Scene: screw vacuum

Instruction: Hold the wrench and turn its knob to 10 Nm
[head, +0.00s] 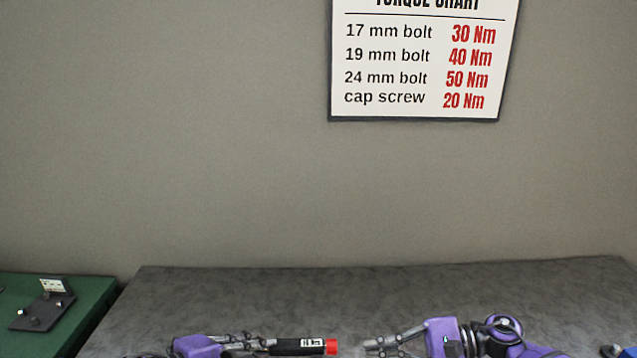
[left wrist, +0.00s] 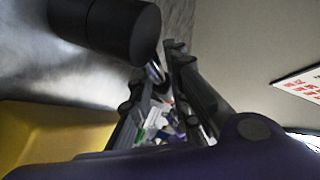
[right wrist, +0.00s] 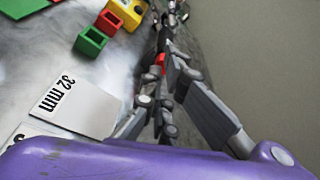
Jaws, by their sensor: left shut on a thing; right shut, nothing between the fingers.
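The wrench shows in the head view as a black handle (head: 297,346) with a small printed window and a red knob (head: 331,346) at its right end. My left gripper (head: 262,345) is shut on the wrench at the left end of the handle. The rest of the wrench is hidden or out of frame. My right gripper (head: 372,345) is shut and empty, a short gap to the right of the knob and pointing at it. A small red patch shows by its fingers in the right wrist view; I cannot tell if it is the knob. The scale is too small to read.
A grey table (head: 215,295) lies below. A torque chart (head: 415,60) hangs on the wall. A green surface (head: 85,305) with a dark plate (head: 42,311) is at left. The right wrist view shows coloured blocks (right wrist: 95,42) and a "32 mm" card (right wrist: 73,104).

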